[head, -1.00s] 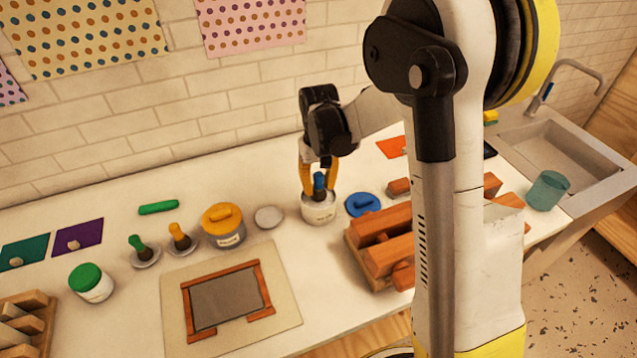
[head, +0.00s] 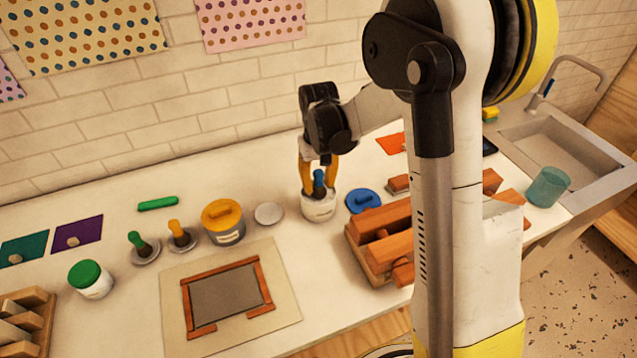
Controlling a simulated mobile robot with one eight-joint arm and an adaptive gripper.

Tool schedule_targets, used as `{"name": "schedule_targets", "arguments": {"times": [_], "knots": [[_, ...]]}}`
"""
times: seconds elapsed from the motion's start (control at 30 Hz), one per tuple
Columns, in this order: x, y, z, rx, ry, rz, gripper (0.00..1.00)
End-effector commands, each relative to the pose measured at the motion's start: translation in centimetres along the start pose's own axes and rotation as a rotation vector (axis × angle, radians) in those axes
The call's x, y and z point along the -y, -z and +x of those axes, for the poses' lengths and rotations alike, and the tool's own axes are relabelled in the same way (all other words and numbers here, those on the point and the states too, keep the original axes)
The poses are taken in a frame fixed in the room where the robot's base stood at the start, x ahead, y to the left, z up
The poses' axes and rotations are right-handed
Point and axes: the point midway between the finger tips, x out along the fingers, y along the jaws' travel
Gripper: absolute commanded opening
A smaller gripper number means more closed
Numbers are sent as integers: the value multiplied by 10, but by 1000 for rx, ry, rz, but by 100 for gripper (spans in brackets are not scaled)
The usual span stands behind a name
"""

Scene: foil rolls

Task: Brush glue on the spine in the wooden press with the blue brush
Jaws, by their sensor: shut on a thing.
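My gripper (head: 318,182) points down with its orange fingers shut on the blue brush (head: 319,178). The brush stands upright with its lower end inside an open white pot (head: 319,208), so its bristles are hidden. The wooden press (head: 383,240) stands to the right of the pot and nearer the front. My arm column hides its right part, and I cannot make out the spine in it. A blue lid (head: 362,201) lies on the counter between the pot and the press.
A yellow-lidded pot (head: 223,221), a pale disc (head: 268,214), and a yellow brush (head: 178,232) and green brush (head: 138,242) on small dishes stand to the left. A wooden-framed screen (head: 227,295) lies in front. A sink (head: 560,150) and teal cup (head: 547,187) are at the right.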

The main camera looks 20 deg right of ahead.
Motion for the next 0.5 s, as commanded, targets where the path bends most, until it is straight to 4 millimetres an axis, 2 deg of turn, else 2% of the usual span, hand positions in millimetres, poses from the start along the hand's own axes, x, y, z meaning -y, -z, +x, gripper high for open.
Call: {"name": "schedule_targets", "arguments": {"times": [0.5], "knots": [[0, 0, 7, 0, 0, 0, 5]]}}
